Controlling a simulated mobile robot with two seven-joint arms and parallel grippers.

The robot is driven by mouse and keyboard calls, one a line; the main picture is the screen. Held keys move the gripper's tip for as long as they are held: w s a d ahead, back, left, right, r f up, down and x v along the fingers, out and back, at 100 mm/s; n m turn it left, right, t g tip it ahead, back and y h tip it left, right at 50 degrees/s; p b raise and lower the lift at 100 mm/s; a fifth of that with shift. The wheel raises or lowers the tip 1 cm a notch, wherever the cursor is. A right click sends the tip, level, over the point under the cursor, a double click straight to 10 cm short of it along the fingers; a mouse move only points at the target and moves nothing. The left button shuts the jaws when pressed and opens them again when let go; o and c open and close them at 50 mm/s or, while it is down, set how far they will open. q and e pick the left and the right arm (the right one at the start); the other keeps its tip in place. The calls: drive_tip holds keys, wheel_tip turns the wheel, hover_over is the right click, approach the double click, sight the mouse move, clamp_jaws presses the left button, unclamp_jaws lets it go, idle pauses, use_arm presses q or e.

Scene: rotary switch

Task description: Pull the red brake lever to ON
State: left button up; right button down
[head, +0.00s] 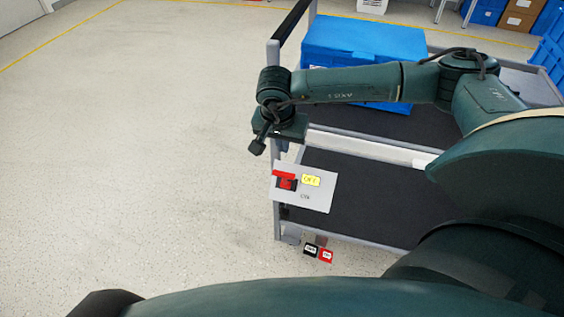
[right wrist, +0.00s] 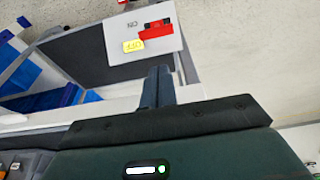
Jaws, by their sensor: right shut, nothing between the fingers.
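A red brake lever (head: 284,176) sits on a light grey panel (head: 319,201) at the cart's left end. A yellow OFF label (head: 311,181) is beside it, with dark ON lettering below the label. In the right wrist view the red lever (right wrist: 157,32), yellow label (right wrist: 134,45) and panel (right wrist: 172,49) appear upside down, beyond my fingers. My right gripper (head: 257,146) is above and left of the panel, apart from the lever. Its fingers (right wrist: 158,88) are shut together and empty. My left gripper is not in view.
The panel is mounted on a grey cart with dark shelves (head: 372,196). A blue box (head: 362,42) stands on the upper shelf under my right arm. Small black and red tags (head: 326,255) are by the cart's lower edge. Open floor (head: 130,150) lies left.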

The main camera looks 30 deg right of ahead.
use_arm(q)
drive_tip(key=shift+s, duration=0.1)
use_arm(e)
hover_over(285, 180)
drive_tip(key=w, duration=0.1)
drive_tip(key=x, duration=0.5)
drive_tip(key=s+x, duration=0.1)
drive_tip(key=x, duration=0.2)
drive_tip(key=shift+a+f+b, duration=0.3)
drive_tip(key=shift+b, duration=0.05)
drive_tip(key=shift+w+d+f, duration=0.1)
drive_tip(key=shift+d+f, duration=0.1)
drive_tip(key=shift+f, duration=0.5)
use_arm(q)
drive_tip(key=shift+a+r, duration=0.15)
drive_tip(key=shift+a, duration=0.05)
